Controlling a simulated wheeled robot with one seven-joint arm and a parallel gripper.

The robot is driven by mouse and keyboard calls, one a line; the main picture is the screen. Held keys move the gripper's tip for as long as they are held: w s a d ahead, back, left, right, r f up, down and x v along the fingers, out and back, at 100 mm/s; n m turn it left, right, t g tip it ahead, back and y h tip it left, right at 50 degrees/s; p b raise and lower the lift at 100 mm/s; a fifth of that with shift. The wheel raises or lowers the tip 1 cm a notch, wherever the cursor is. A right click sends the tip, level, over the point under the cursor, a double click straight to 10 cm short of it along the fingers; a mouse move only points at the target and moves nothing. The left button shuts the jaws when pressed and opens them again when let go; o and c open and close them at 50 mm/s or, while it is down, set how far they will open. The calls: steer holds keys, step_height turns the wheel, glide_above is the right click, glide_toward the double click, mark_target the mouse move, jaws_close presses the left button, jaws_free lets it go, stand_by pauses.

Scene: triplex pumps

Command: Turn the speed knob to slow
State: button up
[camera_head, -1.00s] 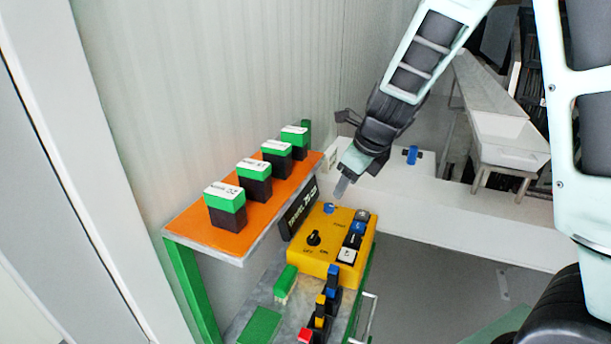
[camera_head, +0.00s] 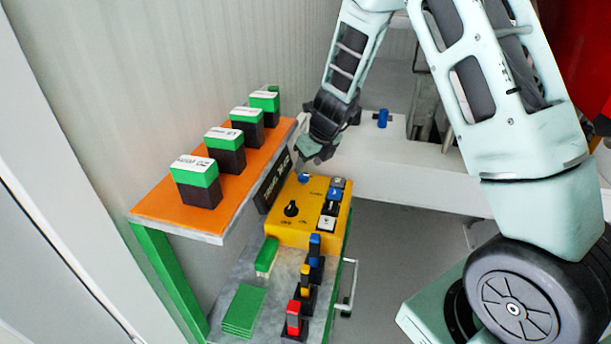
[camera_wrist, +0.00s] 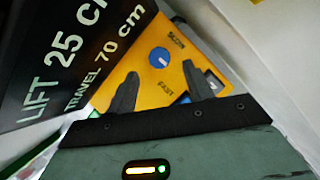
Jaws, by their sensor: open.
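The yellow control box (camera_head: 278,228) stands at the far end of the grey bench. Its blue speed knob (camera_wrist: 159,58) shows in the wrist view between the words SLOW and FAST, with a white mark on its face. The knob also shows in the head view (camera_head: 304,178) near the box's back left corner. My gripper (camera_wrist: 165,85) is open, its two dark fingers apart, with the knob a little beyond the gap between them. In the head view my gripper (camera_head: 306,163) is just above the knob. I cannot tell whether it touches.
A black sign (camera_head: 271,183) reading LIFT 25 cm, TRAVEL 70 cm stands close left of the gripper. A black knob (camera_head: 291,209) and several buttons share the box. An orange shelf (camera_head: 178,212) with green-topped blocks is on the left. Coloured levers (camera_head: 304,278) stand in front.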

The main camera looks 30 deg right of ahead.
mark_target(304, 175)
steer(key=shift+x, duration=2.2)
steer(key=c, duration=1)
steer(key=shift+o, duration=0.2)
